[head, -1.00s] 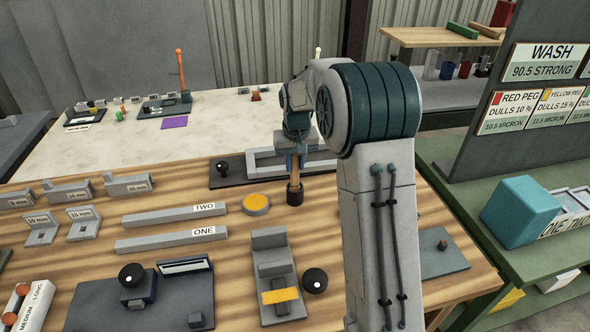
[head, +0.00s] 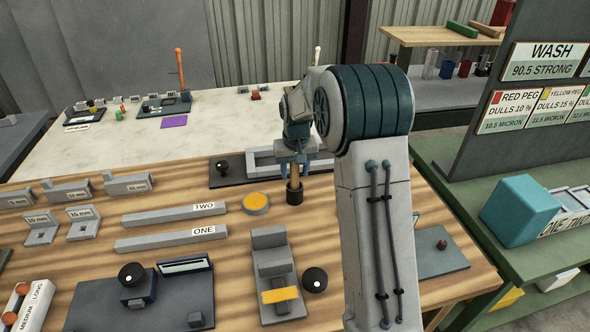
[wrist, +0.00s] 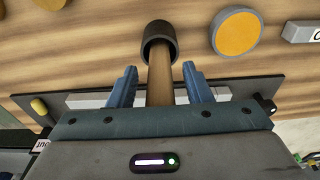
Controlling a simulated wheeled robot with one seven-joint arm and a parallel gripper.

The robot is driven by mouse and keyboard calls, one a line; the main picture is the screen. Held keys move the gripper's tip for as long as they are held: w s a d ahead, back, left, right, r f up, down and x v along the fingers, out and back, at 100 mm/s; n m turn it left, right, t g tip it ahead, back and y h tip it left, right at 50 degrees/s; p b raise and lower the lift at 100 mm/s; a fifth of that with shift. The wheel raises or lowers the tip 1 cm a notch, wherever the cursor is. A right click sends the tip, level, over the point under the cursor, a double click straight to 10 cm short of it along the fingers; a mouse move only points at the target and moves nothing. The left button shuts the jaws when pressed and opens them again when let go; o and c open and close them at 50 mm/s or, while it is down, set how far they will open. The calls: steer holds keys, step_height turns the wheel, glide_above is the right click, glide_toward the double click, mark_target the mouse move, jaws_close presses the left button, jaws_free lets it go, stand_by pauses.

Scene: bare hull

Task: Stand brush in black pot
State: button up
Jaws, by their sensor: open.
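The black pot (head: 295,197) stands on the wooden bench top, and it also shows at the top of the wrist view (wrist: 160,42). The brush's wooden handle (wrist: 160,78) stands in it, its lower end inside the pot; the handle looks about upright in the head view (head: 295,174). My gripper (head: 295,160) is above the pot, pointing down. In the wrist view its two blue fingers (wrist: 160,82) are apart on either side of the handle, with a gap at each side. The brush's upper end is hidden by my gripper.
A round orange-topped disc (head: 256,203) lies left of the pot. Grey bars labelled TWO (head: 176,213) and ONE (head: 172,238) lie further left. A dark board with a grey frame (head: 262,160) is behind the pot. A stepped grey block (head: 272,262) stands in front.

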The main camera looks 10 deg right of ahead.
step_height(320, 180, up, 11)
steer(key=s, duration=0.1)
steer(key=s+r, duration=0.4)
steer(key=s, duration=1.2)
steer(key=s+f, duration=0.2)
steer(key=s, duration=0.6)
steer(key=s+f+t, duration=0.1)
steer(key=s+f, duration=0.2)
steer(key=s, duration=0.4)
steer(key=shift+s+f+t+b, duration=0.25)
steer(key=shift+s+t+b, duration=0.05)
steer(key=shift+s+b, duration=0.05)
